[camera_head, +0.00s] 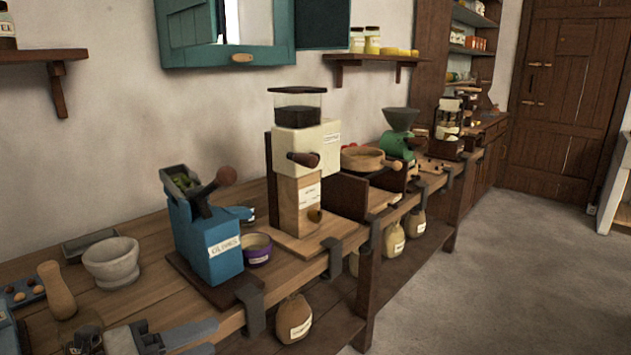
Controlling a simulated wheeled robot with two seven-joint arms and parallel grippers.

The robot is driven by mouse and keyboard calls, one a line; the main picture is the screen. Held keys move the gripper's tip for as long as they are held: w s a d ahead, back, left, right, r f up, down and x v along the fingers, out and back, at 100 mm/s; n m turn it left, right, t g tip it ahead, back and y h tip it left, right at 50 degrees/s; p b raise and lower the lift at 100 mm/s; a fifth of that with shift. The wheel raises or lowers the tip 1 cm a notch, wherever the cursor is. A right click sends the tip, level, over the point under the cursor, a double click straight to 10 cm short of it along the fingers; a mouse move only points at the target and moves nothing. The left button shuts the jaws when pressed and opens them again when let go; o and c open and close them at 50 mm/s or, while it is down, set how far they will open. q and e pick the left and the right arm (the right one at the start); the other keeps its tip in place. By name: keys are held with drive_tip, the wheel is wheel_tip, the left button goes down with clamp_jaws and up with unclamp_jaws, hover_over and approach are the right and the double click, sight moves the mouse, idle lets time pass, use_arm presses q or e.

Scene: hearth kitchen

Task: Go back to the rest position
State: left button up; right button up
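My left gripper (208,338) shows at the bottom left, low over the front of the wooden bench (150,300). Its two grey fingers point right with a gap between them, and nothing shows in the gap. The lower finger is partly cut off by the picture's bottom edge. My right gripper is not in view. The blue olive press (222,250) stands on the bench just beyond the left gripper, apart from it.
A stone mortar (112,262), a wooden pestle (58,290) and a purple-rimmed bowl (257,249) stand on the bench. A tall cream grinder (306,150) and a green grinder (399,145) stand farther right. Open floor (500,270) lies to the right.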

use_arm(q)
drive_tip(key=s+d+f+n+y, duration=0.1)
drive_tip(key=s+f+n+y, duration=0.3)
drive_tip(key=f+n, duration=0.7)
drive_tip(key=s+d+f+n+y, duration=0.2)
drive_tip(key=s+f+n+y, duration=0.2)
drive_tip(key=n, duration=1.2)
drive_tip(key=s+f, duration=0.3)
drive_tip(key=f, duration=0.3)
drive_tip(key=shift+s+f+n+g+p, duration=0.25)
drive_tip(key=shift+f+n+g+p, duration=0.05)
drive_tip(key=shift+f+g+p, duration=0.1)
drive_tip(key=shift+d+r, duration=0.1)
